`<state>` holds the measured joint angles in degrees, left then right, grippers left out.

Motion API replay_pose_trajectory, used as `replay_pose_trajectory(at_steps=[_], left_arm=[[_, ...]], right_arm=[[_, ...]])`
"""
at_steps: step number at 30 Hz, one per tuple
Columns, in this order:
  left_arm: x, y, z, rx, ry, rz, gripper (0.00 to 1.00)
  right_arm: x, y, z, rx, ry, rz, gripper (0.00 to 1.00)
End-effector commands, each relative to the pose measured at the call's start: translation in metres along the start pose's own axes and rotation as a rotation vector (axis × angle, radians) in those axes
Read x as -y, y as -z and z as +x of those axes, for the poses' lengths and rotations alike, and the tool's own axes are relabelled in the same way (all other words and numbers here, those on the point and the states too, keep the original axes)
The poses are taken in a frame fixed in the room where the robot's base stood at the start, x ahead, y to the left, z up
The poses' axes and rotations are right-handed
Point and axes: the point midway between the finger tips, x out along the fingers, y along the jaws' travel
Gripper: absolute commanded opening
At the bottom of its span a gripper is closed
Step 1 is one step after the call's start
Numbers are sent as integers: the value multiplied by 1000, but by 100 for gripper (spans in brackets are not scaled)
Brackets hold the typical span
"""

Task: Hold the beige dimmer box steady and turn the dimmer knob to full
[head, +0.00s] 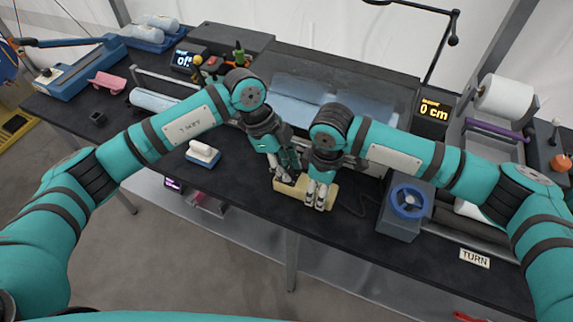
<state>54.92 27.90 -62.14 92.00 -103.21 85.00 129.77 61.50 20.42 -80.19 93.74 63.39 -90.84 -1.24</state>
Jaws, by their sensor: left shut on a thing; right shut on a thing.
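The beige dimmer box (291,191) lies on the dark bench top near its front edge, in the middle of the head view. My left gripper (282,178) is at the box's left end, shut on the box. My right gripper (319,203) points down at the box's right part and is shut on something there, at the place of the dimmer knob. The knob itself is hidden by the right gripper's fingers, so its setting cannot be seen. The two grippers are close together.
A grey box with a blue handwheel (408,201) stands to the right. A blue block with a white top (202,153) sits to the left. A display reading "0 cm" (433,108) and a paper roll (505,97) are at the back right. The bench's front edge is close to the box.

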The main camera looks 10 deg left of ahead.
Motion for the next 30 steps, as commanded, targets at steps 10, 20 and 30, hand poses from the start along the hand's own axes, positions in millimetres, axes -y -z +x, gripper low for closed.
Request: replay_pose_trajectory(at_steps=[10, 20, 30], left_arm=[[2, 0, 0, 2, -87, 214, 0], [3, 0, 0, 2, -180, 441, 0], [3, 1, 0, 1, -234, 572, 0]], right_arm=[[0, 0, 0, 1, 0, -1, 12], [0, 0, 0, 1, 1, -1, 12], [0, 0, 0, 1, 1, -1, 12]])
